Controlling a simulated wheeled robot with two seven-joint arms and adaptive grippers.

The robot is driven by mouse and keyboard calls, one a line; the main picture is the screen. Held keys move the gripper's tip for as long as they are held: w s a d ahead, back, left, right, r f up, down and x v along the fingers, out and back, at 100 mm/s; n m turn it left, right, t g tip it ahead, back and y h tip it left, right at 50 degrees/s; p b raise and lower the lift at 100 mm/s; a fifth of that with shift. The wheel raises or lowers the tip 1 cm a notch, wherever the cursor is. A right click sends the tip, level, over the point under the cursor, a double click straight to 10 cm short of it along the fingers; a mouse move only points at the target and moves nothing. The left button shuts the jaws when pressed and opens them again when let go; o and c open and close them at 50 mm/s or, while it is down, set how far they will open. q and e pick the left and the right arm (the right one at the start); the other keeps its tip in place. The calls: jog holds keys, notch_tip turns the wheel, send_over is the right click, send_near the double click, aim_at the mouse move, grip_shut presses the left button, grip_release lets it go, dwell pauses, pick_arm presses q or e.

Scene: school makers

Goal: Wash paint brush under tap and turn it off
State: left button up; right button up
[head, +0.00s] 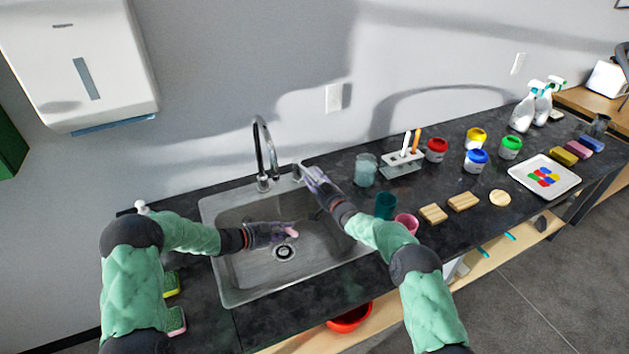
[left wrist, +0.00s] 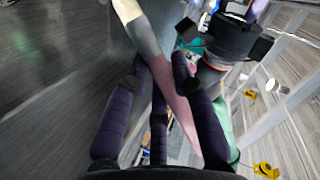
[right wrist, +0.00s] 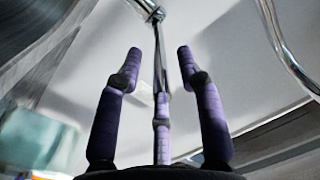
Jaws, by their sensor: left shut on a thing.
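My left gripper (head: 280,232) is over the sink basin (head: 230,273), shut on a paint brush (head: 293,233). In the left wrist view the brush (left wrist: 178,100) has a pink handle, a metal ferrule and pale bristles at the top. The silver tap (head: 263,150) curves up behind the sink. My right gripper (head: 313,178) is beside the tap's base, close to the short tap handle (head: 297,173). In the right wrist view the right gripper's fingers (right wrist: 160,65) are spread, with a thin metal part (right wrist: 159,50) between them; contact cannot be told. No water stream is discernible.
A glass jar (head: 365,170), a teal cup (head: 385,205) and a pink cup (head: 407,222) stand right of the sink. Beyond are a brush rack (head: 402,165), paint pots, wooden pieces and a white palette tray (head: 520,175). A paper towel dispenser (head: 78,60) hangs at upper left.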

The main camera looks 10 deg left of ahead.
grip_shut()
jog(key=shift+a, duration=0.15)
jog(key=shift+s+a+r+m+t+h, duration=0.1)
jog(key=shift+s+a+m+t+h, duration=0.35)
jog(key=shift+m+t+h, duration=0.35)
jog(key=shift+a, duration=0.1)
grip_release()
